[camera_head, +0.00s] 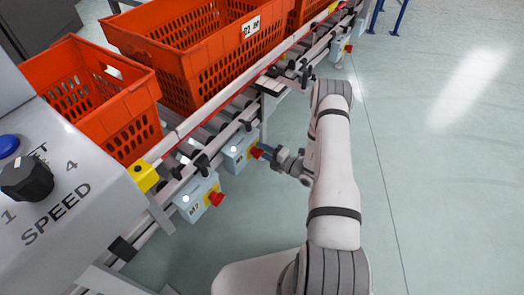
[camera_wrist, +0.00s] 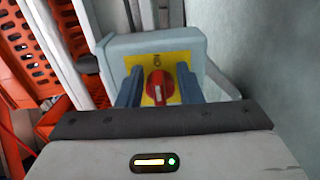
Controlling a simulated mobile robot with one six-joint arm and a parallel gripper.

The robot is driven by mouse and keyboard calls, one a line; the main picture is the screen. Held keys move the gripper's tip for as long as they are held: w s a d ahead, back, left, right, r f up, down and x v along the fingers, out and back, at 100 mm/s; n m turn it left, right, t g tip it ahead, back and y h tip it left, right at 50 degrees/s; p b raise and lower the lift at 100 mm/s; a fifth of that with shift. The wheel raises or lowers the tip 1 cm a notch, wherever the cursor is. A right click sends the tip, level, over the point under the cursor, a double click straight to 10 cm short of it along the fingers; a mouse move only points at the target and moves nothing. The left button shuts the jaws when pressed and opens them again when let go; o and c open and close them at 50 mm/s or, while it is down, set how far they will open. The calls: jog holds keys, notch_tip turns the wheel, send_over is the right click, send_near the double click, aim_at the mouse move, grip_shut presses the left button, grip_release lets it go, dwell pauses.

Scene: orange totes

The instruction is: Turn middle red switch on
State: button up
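The middle red switch (camera_head: 256,153) sits on a grey-blue box (camera_head: 238,153) on the conveyor's side. In the wrist view the red switch (camera_wrist: 158,86) is on a yellow plate (camera_wrist: 160,63), its handle roughly upright in the picture. My gripper (camera_head: 270,152) is at this box, pointing at the switch. In the wrist view my gripper (camera_wrist: 159,80) is open, one blue finger on each side of the switch, with yellow showing between. I cannot tell how far the fingertips are from the plate.
A nearer box marked M7 (camera_head: 197,201) has its own red switch (camera_head: 216,198). Another box (camera_head: 337,48) is farther along the conveyor. Orange totes (camera_head: 160,60) stand on the rollers. A speed panel (camera_head: 60,180) is at left. The floor at right is clear.

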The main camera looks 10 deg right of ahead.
jog(key=p+v, duration=0.2)
jog(key=v, duration=0.5)
jog(key=shift+s+d, duration=0.25)
jog(key=shift+s, duration=0.05)
